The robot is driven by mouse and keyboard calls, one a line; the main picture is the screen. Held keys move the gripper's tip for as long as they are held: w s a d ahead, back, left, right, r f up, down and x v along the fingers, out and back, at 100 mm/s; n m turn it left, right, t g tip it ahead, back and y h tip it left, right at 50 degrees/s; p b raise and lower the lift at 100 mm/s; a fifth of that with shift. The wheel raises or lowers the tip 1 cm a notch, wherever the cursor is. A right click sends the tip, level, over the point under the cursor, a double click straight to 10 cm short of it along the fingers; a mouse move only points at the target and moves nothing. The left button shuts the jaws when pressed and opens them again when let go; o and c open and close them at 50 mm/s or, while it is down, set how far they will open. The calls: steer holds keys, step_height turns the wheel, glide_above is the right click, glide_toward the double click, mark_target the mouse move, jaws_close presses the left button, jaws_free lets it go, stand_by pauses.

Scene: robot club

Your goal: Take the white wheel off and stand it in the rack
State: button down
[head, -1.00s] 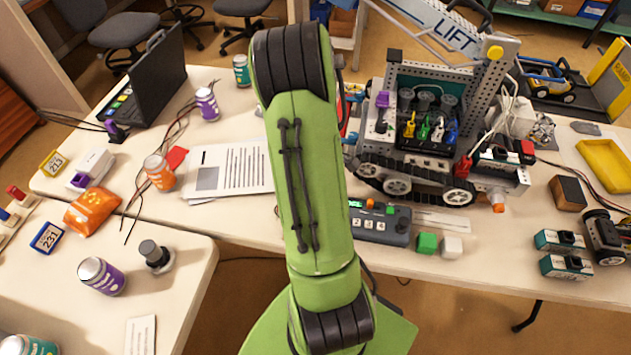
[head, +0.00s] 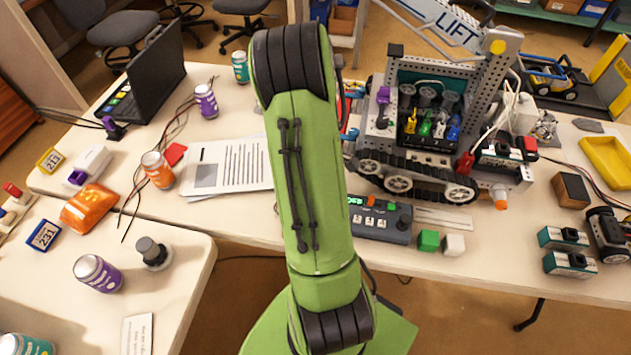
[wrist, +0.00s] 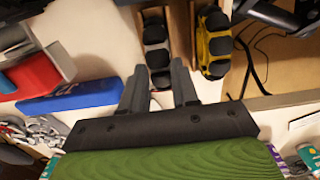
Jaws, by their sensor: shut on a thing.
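My gripper (wrist: 159,90) is in the wrist view, its two grey fingers closed around a white wheel (wrist: 156,58) with dark rollers on its rim. The wheel stands on edge between pale wooden strips that look like dividers of a rack (wrist: 181,30). A yellow wheel (wrist: 215,46) with black rollers stands in the slot to its right. I cannot tell whether the white wheel rests on the rack's floor or hangs just above it. In the head view my green arm hides the gripper, the wheel and the rack.
In the wrist view, a blue block (wrist: 70,98) and a red block (wrist: 38,74) lie to the left. In the head view, a tracked robot (head: 425,150) and a control box (head: 378,220) stand right of my arm. Paper sheets (head: 235,165) lie left of it.

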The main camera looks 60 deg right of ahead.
steer(key=shift+f, duration=0.1)
steer(key=c, duration=0.8)
jaws_free()
steer(key=shift+r+p, duration=2.75)
steer(key=shift+r, duration=0.85)
